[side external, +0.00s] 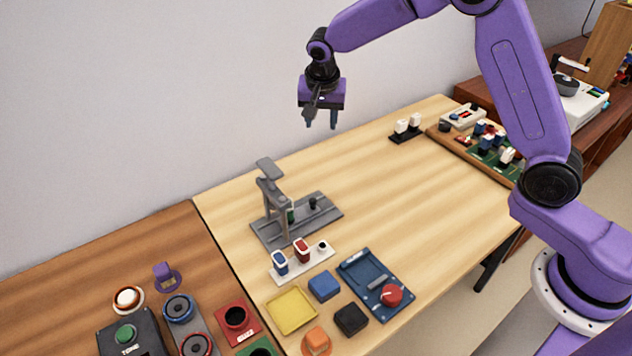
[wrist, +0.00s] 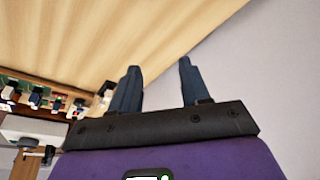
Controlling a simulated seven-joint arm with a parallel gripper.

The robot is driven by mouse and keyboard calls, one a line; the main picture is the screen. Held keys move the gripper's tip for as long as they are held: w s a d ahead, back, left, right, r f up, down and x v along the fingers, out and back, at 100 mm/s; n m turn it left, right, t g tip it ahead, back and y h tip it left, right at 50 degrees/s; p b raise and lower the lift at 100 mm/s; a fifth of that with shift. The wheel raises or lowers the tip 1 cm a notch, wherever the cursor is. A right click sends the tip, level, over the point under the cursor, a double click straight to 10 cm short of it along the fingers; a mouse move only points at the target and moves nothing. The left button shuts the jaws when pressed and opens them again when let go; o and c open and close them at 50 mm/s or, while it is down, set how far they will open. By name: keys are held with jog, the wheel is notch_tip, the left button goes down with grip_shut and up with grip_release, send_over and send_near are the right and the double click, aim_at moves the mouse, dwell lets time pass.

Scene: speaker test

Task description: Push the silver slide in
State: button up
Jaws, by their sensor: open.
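A dark blue plate (side external: 358,262) lies near the front of the light wooden table. A small silver-grey bar (side external: 377,284) sits on it beside a round red knob (side external: 391,295); this bar looks like the silver slide, but how far in it sits is too small to tell. My gripper (side external: 321,123) hangs high above the back of the table near the wall, far from the plate, with its fingers pointing down. In the wrist view its two fingers (wrist: 158,68) are apart with nothing between them. The plate does not show in the wrist view.
A grey press-like stand (side external: 268,188) rises left of the plate. Blue (side external: 323,285) and black (side external: 351,319) blocks, a yellow tray (side external: 292,310) and a white switch strip (side external: 302,262) lie nearby. The table's right middle (side external: 400,190) is clear.

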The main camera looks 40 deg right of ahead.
jog(key=w+d+r+n+t, duration=0.3)
jog(key=w+d+n+t, duration=0.1)
jog(key=w+t, duration=0.1)
jog(key=n+g+y, duration=0.5)
jog(key=n, duration=0.8)
send_over(314, 199)
jog(key=s+d, duration=0.5)
notch_tip(314, 199, down, 5)
jog(key=shift+x, duration=8.55)
jog(key=shift+w+a, duration=0.1)
jog(key=shift+w, duration=0.05)
grip_shut()
